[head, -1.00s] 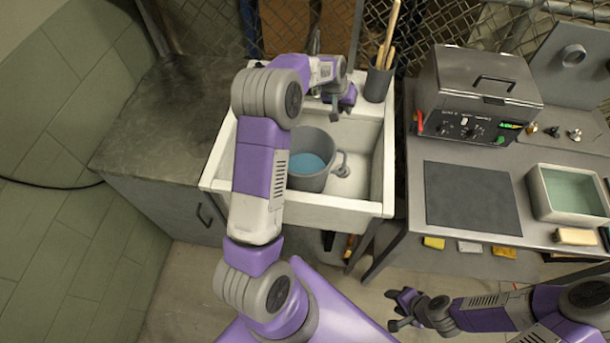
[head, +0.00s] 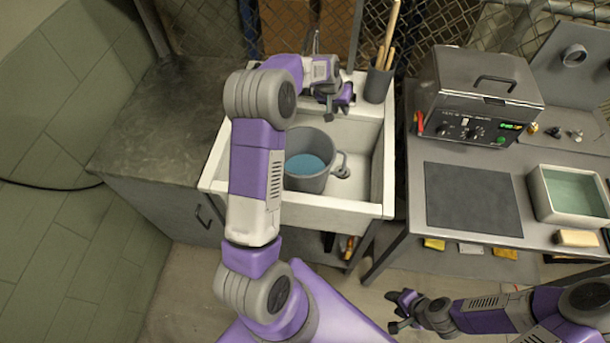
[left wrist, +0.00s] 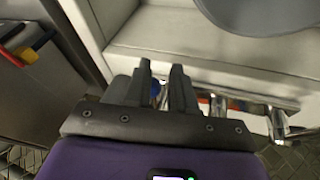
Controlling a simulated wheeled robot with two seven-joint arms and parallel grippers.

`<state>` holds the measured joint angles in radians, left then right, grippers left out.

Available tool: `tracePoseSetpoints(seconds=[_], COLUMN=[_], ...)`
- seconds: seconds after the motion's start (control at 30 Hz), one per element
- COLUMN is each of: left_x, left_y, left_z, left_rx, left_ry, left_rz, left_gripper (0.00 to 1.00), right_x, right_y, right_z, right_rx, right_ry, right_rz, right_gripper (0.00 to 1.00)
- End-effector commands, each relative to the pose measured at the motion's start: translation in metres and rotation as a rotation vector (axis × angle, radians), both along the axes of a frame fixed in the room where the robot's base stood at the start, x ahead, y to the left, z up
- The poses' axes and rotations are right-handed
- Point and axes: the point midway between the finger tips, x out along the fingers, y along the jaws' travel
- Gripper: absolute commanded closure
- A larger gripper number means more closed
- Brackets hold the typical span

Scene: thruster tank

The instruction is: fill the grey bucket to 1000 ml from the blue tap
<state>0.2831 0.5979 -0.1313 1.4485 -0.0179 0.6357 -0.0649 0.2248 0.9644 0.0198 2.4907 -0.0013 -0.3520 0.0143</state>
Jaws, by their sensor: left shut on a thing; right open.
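The grey bucket (head: 313,182) stands upright in the white sink, with blue-looking water inside; my left arm covers its left side. I cannot read its level in millilitres. Its rim edge shows at the top of the left wrist view (left wrist: 265,14). My left gripper (head: 338,106) is at the back of the sink, beyond the bucket. In the left wrist view it is shut on a blue piece, seemingly the blue tap (left wrist: 156,90), mostly hidden between the fingers. A chrome spout (left wrist: 278,124) shows beside it. My right gripper (head: 397,311) is open and empty, low in front of the bench.
The white sink (head: 376,208) has a pot of wooden-handled tools (head: 378,84) at its back right corner. A steel heated tank (head: 483,85), a dark mat (head: 472,199) and a tray of greenish liquid (head: 535,190) are on the right bench. The left counter (head: 150,120) is clear.

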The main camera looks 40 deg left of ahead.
Motion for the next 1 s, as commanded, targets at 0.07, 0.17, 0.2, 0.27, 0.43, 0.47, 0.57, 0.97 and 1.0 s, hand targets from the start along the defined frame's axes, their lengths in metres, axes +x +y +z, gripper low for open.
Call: tracePoseSetpoints(seconds=[0.07,0.17,0.2,0.27,0.43,0.47,0.57,0.97,1.0], left_x=[0.004,0.006,0.008,0.012,0.022,0.024,0.031,0.039,0.039], left_y=[0.031,0.028,0.026,0.021,0.007,0.004,-0.005,-0.018,-0.019], left_z=[0.012,0.012,0.012,0.012,0.012,0.012,0.012,0.011,0.01], left_rx=[0.047,0.047,0.046,0.047,0.046,0.046,0.046,0.044,0.043], left_ry=[-0.048,-0.048,-0.047,-0.047,-0.049,-0.049,-0.047,-0.048,-0.045], left_rz=[0.049,0.048,0.047,0.046,0.044,0.045,0.042,0.043,0.041], left_gripper=[1.0,1.0,1.0,1.0,1.0,1.0,1.0,1.0,1.0], right_x=[0.0,0.0,0.0,0.0,0.0,0.0,0.0,0.0,0.0], right_y=[0.0,0.0,0.0,0.0,0.0,0.0,0.0,0.0,0.0], right_z=[0.0,0.001,0.002,0.004,0.008,0.009,0.011,0.014,0.014], right_rx=[0.0,0.0,0.0,0.0,0.0,0.0,0.0,0.0,0.0], right_ry=[0.0,0.0,0.0,0.0,0.0,0.0,0.0,0.0,0.0], right_rz=[0.0,0.0,0.0,0.0,0.0,0.0,0.0,0.0,0.001], right_gripper=[0.54,0.54,0.54,0.54,0.54,0.54,0.54,0.54,0.54])
